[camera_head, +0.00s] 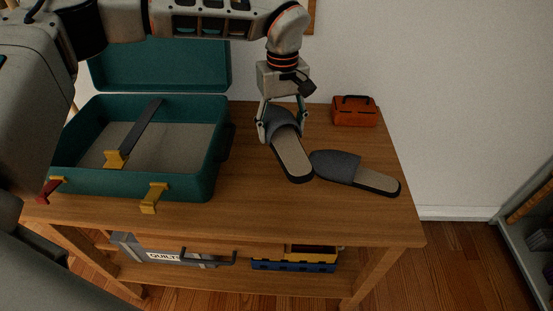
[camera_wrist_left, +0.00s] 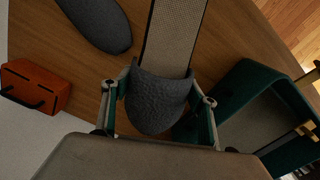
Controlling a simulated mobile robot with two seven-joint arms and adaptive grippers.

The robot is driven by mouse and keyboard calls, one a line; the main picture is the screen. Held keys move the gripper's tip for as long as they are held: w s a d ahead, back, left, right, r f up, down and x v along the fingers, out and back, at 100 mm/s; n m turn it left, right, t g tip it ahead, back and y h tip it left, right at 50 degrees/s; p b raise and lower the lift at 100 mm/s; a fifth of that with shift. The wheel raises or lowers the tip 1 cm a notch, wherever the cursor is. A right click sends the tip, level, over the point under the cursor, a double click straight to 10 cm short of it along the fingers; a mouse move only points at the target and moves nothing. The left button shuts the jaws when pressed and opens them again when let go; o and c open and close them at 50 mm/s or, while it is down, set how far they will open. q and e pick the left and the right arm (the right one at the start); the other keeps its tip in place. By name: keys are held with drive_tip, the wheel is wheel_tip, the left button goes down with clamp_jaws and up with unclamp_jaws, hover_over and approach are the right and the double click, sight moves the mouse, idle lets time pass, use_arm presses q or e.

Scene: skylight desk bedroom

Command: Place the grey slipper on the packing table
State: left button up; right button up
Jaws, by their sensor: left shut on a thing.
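One grey slipper (camera_head: 291,158) with a beige sole is between the fingers of my left gripper (camera_head: 283,136), which is shut on its toe part. Its open heel end points toward the front of the wooden packing table (camera_head: 262,205). I cannot tell whether its sole touches the tabletop. In the left wrist view the same slipper (camera_wrist_left: 160,98) sits between both fingers. A second grey slipper (camera_head: 337,166) lies on the table just to the right, its heel to the right; its toe also shows in the left wrist view (camera_wrist_left: 100,22). My right gripper is not in view.
An open teal case (camera_head: 190,187) with yellow latches fills the table's left side. A small orange box (camera_head: 354,113) stands at the back right. The front strip of tabletop is clear. A lower shelf holds a grey labelled container (camera_head: 150,249) and a blue-yellow crate (camera_head: 293,266).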

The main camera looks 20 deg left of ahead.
sight(281, 146)
use_arm(q)
wheel_tip(281, 146, down, 6)
drive_tip(key=shift+r, duration=0.1)
drive_tip(key=shift+f, duration=0.75)
wheel_tip(281, 146, down, 4)
drive_tip(key=shift+r+b, duration=0.25)
drive_tip(key=shift+b, duration=0.15)
drive_tip(key=shift+f, duration=0.15)
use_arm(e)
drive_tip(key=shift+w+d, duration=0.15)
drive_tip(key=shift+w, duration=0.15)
use_arm(q)
drive_tip(key=shift+f, duration=0.15)
drive_tip(key=o, duration=1.2)
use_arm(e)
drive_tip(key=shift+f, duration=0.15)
